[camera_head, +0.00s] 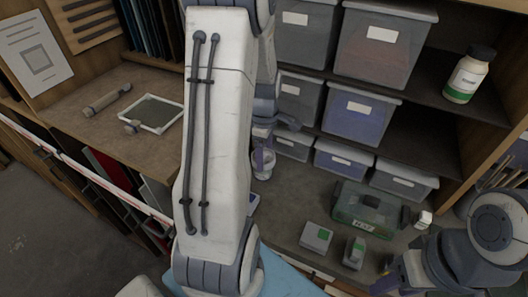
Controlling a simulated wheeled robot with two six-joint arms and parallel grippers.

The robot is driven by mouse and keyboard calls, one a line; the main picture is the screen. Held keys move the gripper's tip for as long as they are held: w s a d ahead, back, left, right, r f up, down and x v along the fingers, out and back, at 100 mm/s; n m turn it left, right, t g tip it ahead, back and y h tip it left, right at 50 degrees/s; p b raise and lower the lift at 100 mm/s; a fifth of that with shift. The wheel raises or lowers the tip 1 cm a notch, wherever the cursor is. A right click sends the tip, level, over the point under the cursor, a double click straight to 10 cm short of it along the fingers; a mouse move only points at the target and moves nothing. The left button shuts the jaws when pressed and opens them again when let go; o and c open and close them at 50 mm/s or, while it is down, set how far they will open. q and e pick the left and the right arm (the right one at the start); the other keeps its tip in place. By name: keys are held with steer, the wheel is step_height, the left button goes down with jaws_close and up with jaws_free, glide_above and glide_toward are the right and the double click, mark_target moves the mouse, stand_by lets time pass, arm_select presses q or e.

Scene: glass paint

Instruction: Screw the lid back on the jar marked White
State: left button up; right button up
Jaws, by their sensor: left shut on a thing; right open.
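A small pale, glassy jar (262,167) stands or hangs at the middle of the picture, just right of my big white arm link. Its label is too small to read, so I cannot tell if it is marked White. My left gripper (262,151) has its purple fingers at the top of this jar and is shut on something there. I cannot tell whether it holds the jar or its lid. My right gripper (380,287) is at the lower right, open, its fingertips only partly clear. No separate lid can be made out.
Lidded grey bins (382,52) fill the shelves behind. A green-labelled bottle (468,76) stands on the upper right shelf. A green case (367,210) and small boxes (316,236) lie on the bench at right. A framed pane (153,114) lies at left. My arm hides the centre.

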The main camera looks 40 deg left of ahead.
arm_select(q)
steer(key=m, duration=0.3)
steer(key=m+p, duration=0.1)
steer(key=m, duration=0.1)
steer(key=shift+s+m, duration=0.1)
steer(key=shift+m, duration=1.5)
steer(key=shift+m, duration=0.8)
steer(key=m, duration=0.3)
steer(key=shift+s+f+m+p, duration=0.1)
steer(key=shift+m+p, duration=0.2)
steer(key=shift+p, duration=0.1)
